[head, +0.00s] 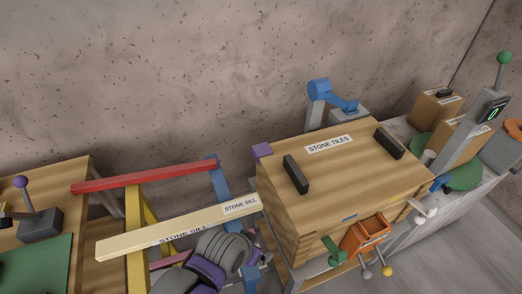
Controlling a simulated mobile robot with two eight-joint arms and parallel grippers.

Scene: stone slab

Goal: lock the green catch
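A wooden box labelled "STONE TILES" (285,215) stands in the middle of the slab, with two black handles on its lid. The green catch (334,251) is a small green piece low on the box's front, left of an orange open-topped holder (366,234). I cannot tell from this angle whether the catch is turned to locked. A grey arm of mine with purple bands reaches in from the bottom, left of the box, apart from the catch. No gripper fingers show clearly for either arm.
A pale beam labelled "STONE SILL" (150,236) and a red bar (145,178) lie on a coloured frame to the left. A blue clamp-like device (320,90) stands behind the box. A grey post with a green knob (504,58) and smaller boxes stand right.

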